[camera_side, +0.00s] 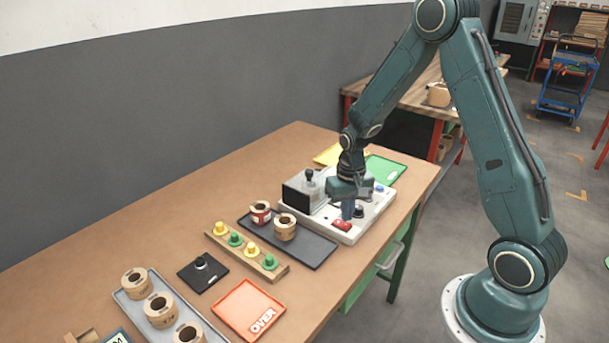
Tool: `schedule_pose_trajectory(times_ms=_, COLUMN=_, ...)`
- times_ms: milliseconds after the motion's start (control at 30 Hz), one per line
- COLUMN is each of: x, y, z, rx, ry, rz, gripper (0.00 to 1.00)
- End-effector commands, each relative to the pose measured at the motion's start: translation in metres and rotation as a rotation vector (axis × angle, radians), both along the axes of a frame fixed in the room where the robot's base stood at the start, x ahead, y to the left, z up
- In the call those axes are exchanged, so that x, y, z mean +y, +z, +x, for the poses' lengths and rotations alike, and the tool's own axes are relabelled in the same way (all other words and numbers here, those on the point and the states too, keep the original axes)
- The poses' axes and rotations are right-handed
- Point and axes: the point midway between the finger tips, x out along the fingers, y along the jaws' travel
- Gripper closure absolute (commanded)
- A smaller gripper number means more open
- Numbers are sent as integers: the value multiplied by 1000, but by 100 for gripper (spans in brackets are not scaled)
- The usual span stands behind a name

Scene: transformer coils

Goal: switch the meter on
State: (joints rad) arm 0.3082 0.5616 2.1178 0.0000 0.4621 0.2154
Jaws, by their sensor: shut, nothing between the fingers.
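The meter (371,220) is a pale, flat panel unit near the right edge of the bench. A dark box with a black knob on a post (309,176) stands on its left part. A red switch (342,225) sits at its front corner, with a dark knob and a blue button (379,188) farther back. My gripper (347,212) is shut and empty, pointing down just above the red switch. I cannot tell whether the fingertips touch the switch, or which way the switch is set.
A dark tray (310,249) with two coils lies just left of the meter. A peg rack (246,253), a red "OVER" tray (248,310) and a grey coil tray (139,315) lie nearer the front. Green (384,169) and yellow trays lie behind.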

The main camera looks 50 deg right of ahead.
Motion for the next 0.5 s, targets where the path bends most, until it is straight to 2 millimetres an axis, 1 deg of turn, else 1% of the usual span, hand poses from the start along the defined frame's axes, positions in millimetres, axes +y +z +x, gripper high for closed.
schedule_pose_trajectory(times_ms=500, x=0, y=-5, z=0, rx=1, ry=0, rz=0, gripper=100)
